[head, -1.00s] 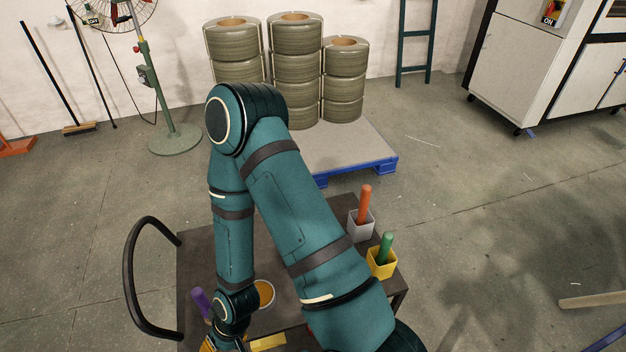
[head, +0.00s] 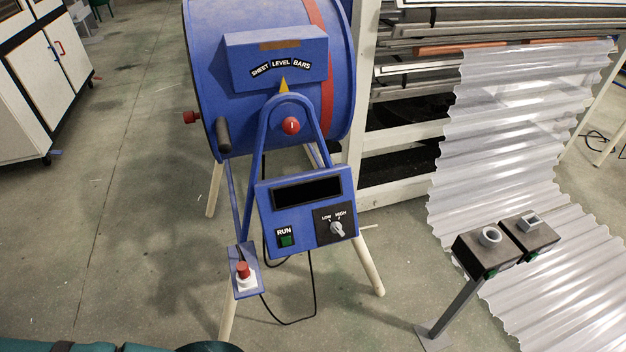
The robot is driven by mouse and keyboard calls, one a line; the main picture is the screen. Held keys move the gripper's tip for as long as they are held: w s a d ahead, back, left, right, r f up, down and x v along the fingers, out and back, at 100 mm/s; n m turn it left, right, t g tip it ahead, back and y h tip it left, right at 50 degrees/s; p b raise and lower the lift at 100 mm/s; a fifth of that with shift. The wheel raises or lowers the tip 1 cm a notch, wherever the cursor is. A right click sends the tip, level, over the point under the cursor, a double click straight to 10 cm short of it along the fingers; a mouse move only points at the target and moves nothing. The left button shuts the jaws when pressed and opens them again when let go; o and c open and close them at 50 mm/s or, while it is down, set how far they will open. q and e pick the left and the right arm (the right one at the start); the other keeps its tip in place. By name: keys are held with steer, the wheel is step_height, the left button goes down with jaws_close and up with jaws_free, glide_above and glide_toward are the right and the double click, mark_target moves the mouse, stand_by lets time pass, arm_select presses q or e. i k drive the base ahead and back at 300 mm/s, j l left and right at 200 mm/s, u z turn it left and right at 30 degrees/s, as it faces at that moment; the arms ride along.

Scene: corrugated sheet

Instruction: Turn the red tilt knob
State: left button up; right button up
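A blue drum machine (head: 222,60) stands on pale legs in the head view. A round red knob (head: 291,125) with a small white mark sits at the middle of its front, below a yellow pointer (head: 283,86) and a plate reading SHEET, LEVEL, BARS. A second red knob (head: 189,117) sticks out at the drum's left side. No lettering shows which one is the tilt knob. Only teal parts of my arm show along the bottom left edge. Neither gripper is in view, and nothing of mine touches the machine.
A control panel (head: 306,248) has a green RUN button and a LOW/HIGH dial. A red button (head: 243,270) sits lower left. A twin-box stand (head: 487,254) and clear corrugated sheet (head: 520,160) are at right. Floor (head: 120,230) at left is open.

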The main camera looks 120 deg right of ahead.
mark_target(291, 127)
steer(key=z, duration=3.5)
